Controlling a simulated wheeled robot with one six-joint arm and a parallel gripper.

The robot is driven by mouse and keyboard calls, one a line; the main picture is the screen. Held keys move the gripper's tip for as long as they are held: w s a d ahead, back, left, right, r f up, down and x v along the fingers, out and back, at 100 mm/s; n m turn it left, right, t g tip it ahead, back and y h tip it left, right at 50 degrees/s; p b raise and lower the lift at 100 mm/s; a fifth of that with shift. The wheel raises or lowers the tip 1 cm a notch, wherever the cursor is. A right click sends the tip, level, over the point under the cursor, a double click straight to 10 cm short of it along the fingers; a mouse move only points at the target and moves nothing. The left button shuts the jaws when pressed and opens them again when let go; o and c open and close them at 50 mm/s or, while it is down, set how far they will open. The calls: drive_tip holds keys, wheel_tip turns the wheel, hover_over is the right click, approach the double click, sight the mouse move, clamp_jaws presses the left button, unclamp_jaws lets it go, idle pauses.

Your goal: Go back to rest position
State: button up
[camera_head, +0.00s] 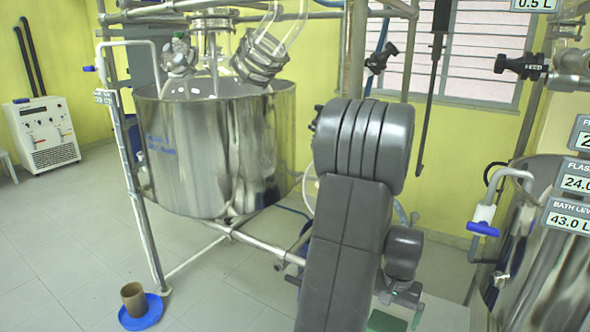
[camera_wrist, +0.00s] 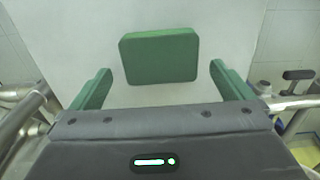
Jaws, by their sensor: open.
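My gripper (camera_head: 403,304) hangs at the lower right of centre in the head view, pointing down, partly hidden by my grey arm. In the wrist view its two green fingers stand wide apart, so my gripper (camera_wrist: 160,68) is open, with nothing held between the fingers. A flat green block (camera_wrist: 160,57) shows beyond the fingertips against a pale surface (camera_wrist: 205,25). A green patch also shows below my gripper in the head view. I cannot tell the exact gap between the fingers and the block.
A large steel vessel (camera_head: 215,150) in a pipe frame stands left of my arm. Another steel vessel (camera_head: 530,240) with readouts is at the right edge. A brown cup (camera_head: 133,299) stands on a blue plate (camera_head: 150,317) on the floor. The floor at left is mostly clear.

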drive_tip(key=w+d+r+p, duration=0.1)
drive_tip(key=w+r+p, duration=0.3)
drive_tip(key=p, duration=0.2)
drive_tip(key=f+b, duration=0.1)
drive_tip(key=f, duration=0.1)
drive_tip(key=f+b, duration=0.1)
drive_tip(key=f, duration=0.2)
drive_tip(key=f+b, duration=0.2)
drive_tip(key=shift+s+d+f, duration=0.1)
drive_tip(key=shift+d+f, duration=0.2)
drive_tip(key=shift+r, duration=0.15)
